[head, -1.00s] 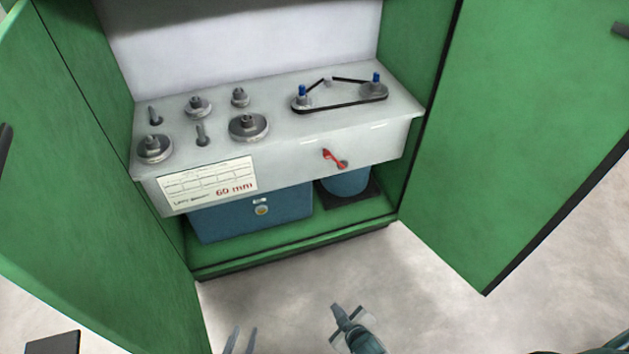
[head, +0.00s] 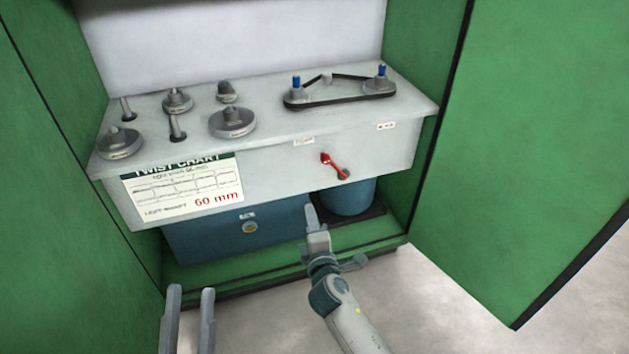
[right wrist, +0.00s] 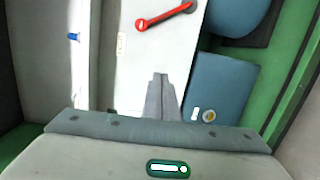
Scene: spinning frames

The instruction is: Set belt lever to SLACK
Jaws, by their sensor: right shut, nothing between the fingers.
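The red belt lever (head: 335,166) is on the front face of the grey shelf unit. Its pivot is at the lower right and its pointed end tilts to the upper left, toward a small label (head: 304,142) whose text I cannot read. The lever also shows in the right wrist view (right wrist: 166,16). My right gripper (head: 312,217) is shut and empty, below and a little left of the lever, apart from it; its closed fingers show in the right wrist view (right wrist: 161,84). My left gripper (head: 189,294) is open and empty at the lower left.
Another small label (head: 386,126) is to the right on the front face. The black belt (head: 338,100) runs around pulleys on top, with several grey weights and pins at left. Below are a blue box (head: 235,238) and a blue cylinder (head: 348,197). Open green doors (head: 545,150) flank the cabinet.

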